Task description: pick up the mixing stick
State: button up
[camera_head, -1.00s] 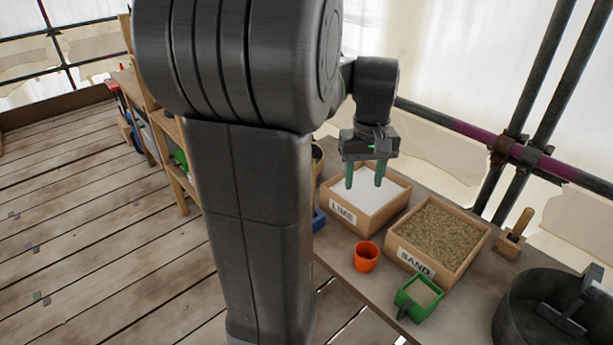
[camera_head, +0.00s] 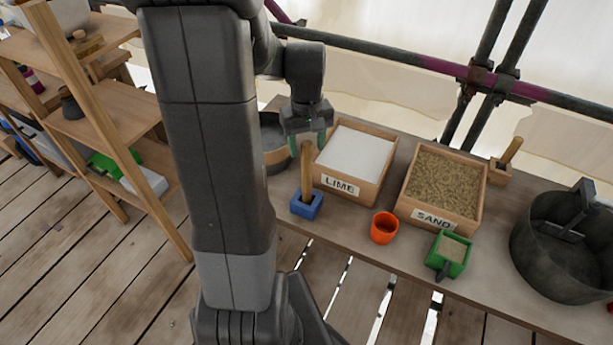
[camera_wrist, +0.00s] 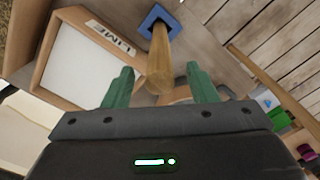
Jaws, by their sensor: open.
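The mixing stick appears to be the round wooden stick (camera_head: 306,171) standing in a blue square holder (camera_head: 306,207) on the bench, left of the lime box. My gripper (camera_head: 308,141) is open, near the stick's upper end in the head view. In the wrist view, the stick (camera_wrist: 159,62) points toward the camera, its near end in line with the gap between my green fingers (camera_wrist: 160,80). The blue holder (camera_wrist: 150,22) shows behind it. The fingers do not visibly touch the stick; their exact distance from it is unclear.
A lime box (camera_head: 372,148) stands right of the stick, then a sand box (camera_head: 443,190). An orange cup (camera_head: 384,228), a green scoop (camera_head: 447,254) and a dark bucket (camera_head: 560,250) sit nearer or farther right. A dark round pot (camera_head: 271,143) stands behind the stick.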

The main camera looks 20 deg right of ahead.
jog(key=shift+f, duration=1.3)
grip_shut()
jog(key=shift+r, duration=0.1)
